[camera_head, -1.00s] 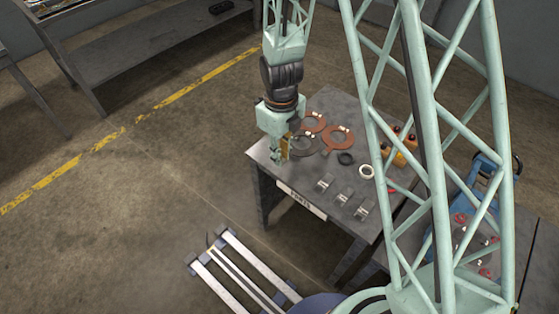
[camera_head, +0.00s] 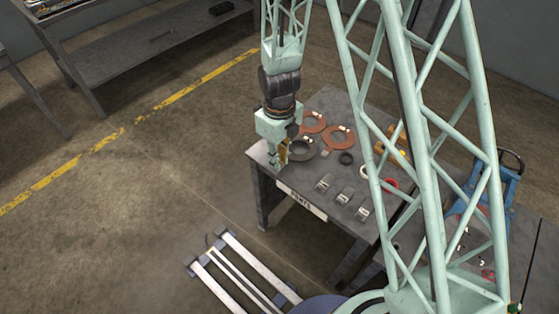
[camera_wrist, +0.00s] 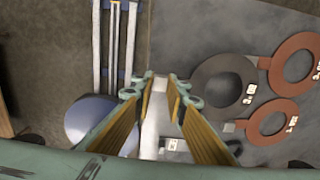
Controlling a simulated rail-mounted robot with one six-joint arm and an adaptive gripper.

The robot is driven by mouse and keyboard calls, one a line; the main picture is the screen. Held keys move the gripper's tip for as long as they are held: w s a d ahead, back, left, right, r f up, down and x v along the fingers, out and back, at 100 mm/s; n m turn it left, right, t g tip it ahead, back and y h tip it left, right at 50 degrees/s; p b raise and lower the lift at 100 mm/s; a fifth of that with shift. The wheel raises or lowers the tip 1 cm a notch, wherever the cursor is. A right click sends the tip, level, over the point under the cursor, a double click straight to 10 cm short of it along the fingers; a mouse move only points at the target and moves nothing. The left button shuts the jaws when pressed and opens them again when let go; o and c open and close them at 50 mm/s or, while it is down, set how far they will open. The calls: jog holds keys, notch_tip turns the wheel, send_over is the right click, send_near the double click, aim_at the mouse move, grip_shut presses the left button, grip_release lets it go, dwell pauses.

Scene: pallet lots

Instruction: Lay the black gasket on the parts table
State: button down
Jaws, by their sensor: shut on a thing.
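The black gasket (camera_head: 304,149) is a flat dark ring at the left end of the grey parts table (camera_head: 262,152). It also shows in the wrist view (camera_wrist: 208,82), flat and right of my fingers, with a pale marking. My gripper (camera_head: 276,161) points down at the table's left edge, beside the gasket. In the wrist view, my gripper (camera_wrist: 161,84) has its yellow-padded fingers close together on a small grey piece, seemingly the gasket's tab. I cannot tell whether the gasket touches the tabletop or hangs just above it.
Two red gaskets (camera_head: 312,122) (camera_head: 340,136) lie beyond the black one. A small black ring (camera_head: 346,158) and several metal clamps (camera_head: 325,183) lie nearer the front. A lettered sign (camera_head: 301,201) is on the front edge. Yellow parts (camera_head: 392,141) are partly behind my arm.

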jog(key=shift+f+b, duration=0.3)
jog(key=shift+f, duration=0.05)
jog(key=c, duration=2.6)
grip_release()
jog(key=shift+o, duration=0.2)
jog(key=shift+r+p, duration=0.3)
jog(key=shift+r, duration=0.05)
notch_tip(320, 180, up, 12)
jog(key=p, duration=0.2)
jog(key=shift+r, duration=0.1)
